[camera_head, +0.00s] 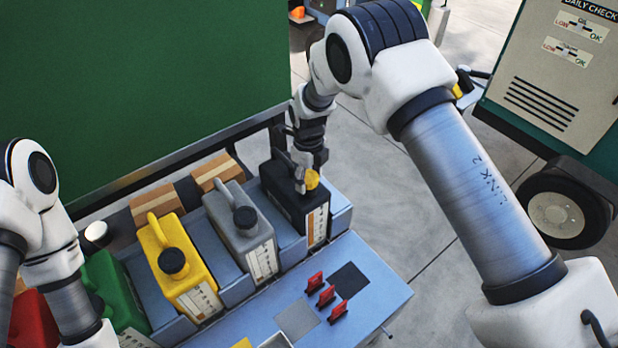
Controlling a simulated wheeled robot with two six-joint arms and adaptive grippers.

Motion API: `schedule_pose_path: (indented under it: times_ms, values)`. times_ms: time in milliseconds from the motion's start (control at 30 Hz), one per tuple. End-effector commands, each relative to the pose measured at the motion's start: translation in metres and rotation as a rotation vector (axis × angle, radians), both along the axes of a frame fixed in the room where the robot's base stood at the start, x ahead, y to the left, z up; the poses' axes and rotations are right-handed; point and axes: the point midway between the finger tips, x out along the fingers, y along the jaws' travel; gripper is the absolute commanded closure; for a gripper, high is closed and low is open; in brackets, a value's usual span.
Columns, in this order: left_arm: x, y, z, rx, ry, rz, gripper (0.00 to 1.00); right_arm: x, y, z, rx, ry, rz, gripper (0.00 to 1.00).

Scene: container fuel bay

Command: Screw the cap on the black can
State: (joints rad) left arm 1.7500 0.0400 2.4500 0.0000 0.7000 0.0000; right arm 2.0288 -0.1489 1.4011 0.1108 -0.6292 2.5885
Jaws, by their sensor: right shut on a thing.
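The black can (290,205) stands upright in the rightmost bay of the blue rack, with a white label on its front side. My right gripper (307,179) reaches down from above and is shut on a yellow cap (312,180). The cap is at the top of the black can, over its spout area. The gripper fingers and the cap hide the can's mouth, so I cannot tell whether the cap sits on the thread. My left arm comes in at the lower left, but its gripper is out of the picture.
Beside the black can stand a grey can (238,232) and a yellow can (182,268), both with black caps. A green can (113,290) and a red can (33,322) are farther left. Red clips (326,297) stand on the blue bench (375,275). Cardboard boxes (157,203) lie behind.

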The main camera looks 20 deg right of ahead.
Motion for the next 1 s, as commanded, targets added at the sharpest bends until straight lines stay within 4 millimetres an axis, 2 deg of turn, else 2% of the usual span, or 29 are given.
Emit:
schedule_pose_path:
  times_ms: [33, 100, 367, 467, 567, 1000]
  values:
    - [0.000, 0.000, 0.000, 0.000, 0.000, 0.000, 0.23, 0.004, 0.000, 0.003, 0.001, -0.012, 0.001, 0.33]
    - [0.000, 0.000, 0.000, 0.000, 0.000, 0.000, 0.23, 0.004, 0.000, 0.003, 0.001, -0.012, 0.001, 0.15]
    - [0.000, 0.000, 0.000, 0.000, 0.000, 0.000, 0.23, 0.002, 0.000, 0.002, 0.000, -0.006, 0.003, 0.15]
    - [0.000, 0.000, 0.004, 0.000, 0.000, 0.000, 0.23, 0.001, 0.000, 0.003, -0.001, -0.004, 0.056, 0.15]
    - [0.000, 0.000, 0.012, 0.000, 0.000, 0.000, 0.23, 0.001, 0.000, 0.005, 0.000, -0.004, 0.239, 0.15]
    - [0.000, 0.000, 0.038, 0.000, 0.000, 0.000, 0.23, 0.001, 0.000, 0.004, 0.000, -0.002, 1.232, 0.15]
